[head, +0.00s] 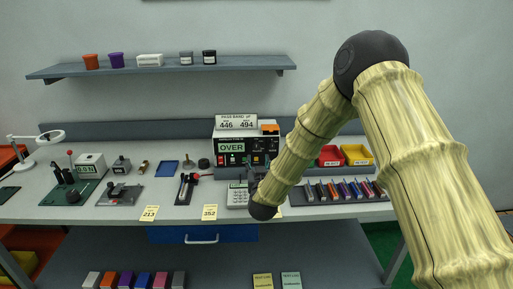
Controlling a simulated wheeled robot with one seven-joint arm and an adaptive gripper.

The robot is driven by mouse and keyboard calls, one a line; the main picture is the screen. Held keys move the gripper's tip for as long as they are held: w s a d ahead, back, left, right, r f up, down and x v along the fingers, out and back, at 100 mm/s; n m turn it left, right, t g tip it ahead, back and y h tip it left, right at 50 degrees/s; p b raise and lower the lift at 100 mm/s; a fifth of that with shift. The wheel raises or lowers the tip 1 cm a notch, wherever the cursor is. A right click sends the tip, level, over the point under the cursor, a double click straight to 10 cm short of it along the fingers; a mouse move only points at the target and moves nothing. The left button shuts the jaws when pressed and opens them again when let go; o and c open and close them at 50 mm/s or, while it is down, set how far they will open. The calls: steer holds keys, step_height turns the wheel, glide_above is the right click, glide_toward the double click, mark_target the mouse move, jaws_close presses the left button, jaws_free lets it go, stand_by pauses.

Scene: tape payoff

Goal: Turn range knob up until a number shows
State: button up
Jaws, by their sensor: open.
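The dark test meter (221,159) stands on the workbench at the centre back, and its green display (232,148) reads OVER. Small controls line its front below the display; they are too small to tell which is the range knob. A sign (236,122) on top reads PASS BAND with 446 and 494. My gripper (252,179) is just in front of the meter's lower front, small and dark, with its fingers pointing toward the meter. It is open, and I see nothing held. My arm and wrist hide part of it and the bench to its right. I cannot tell whether it touches a control.
A keypad device (237,198) sits just below my gripper. Red (330,156) and yellow (357,155) bins and a rack of coloured pieces (340,191) are at the right. Tools and small fixtures fill the left bench. A shelf (160,69) hangs above.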

mark_target(257, 147)
steer(key=w+p, duration=0.3)
steer(key=w, duration=0.6)
steer(key=shift+w+r+p, duration=0.15)
steer(key=shift+w+p, duration=0.15)
steer(key=shift+w, duration=0.75)
steer(key=c, duration=1)
